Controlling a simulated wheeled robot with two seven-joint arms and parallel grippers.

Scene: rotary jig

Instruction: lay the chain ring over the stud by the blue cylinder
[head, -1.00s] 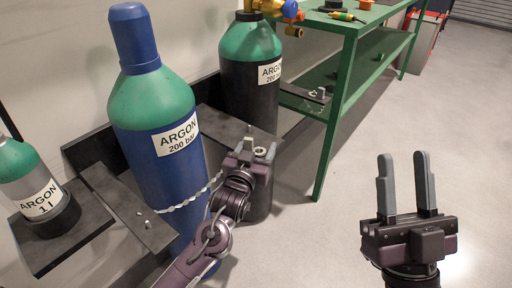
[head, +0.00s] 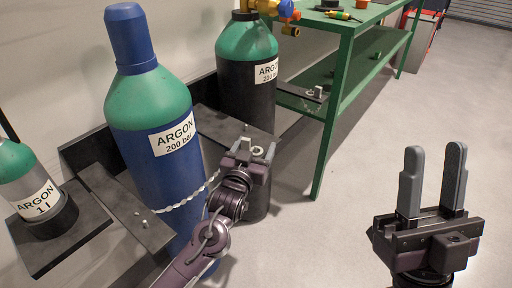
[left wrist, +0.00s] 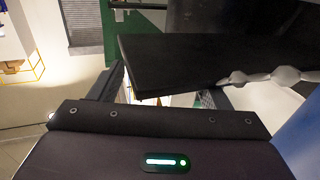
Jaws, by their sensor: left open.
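The blue cylinder (head: 160,185) with a green shoulder stands upright on the left in the head view. A pale chain (head: 190,198) runs across its front from the left bracket toward my left gripper. It also shows in the left wrist view (left wrist: 262,76), against a dark plate edge. A pale ring (head: 257,151) shows between the fingers of my left gripper (head: 256,151), which is open; I cannot tell whether it touches them. A small stud (head: 247,129) stands just behind on the dark bracket. My right gripper (head: 432,180) is open and empty, over the floor.
A black and green cylinder (head: 248,80) stands behind. A small grey cylinder (head: 38,195) is at the far left. Dark brackets (head: 135,218) flank the blue cylinder. A green workbench (head: 345,100) stands behind right. The floor (head: 440,90) at right is clear.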

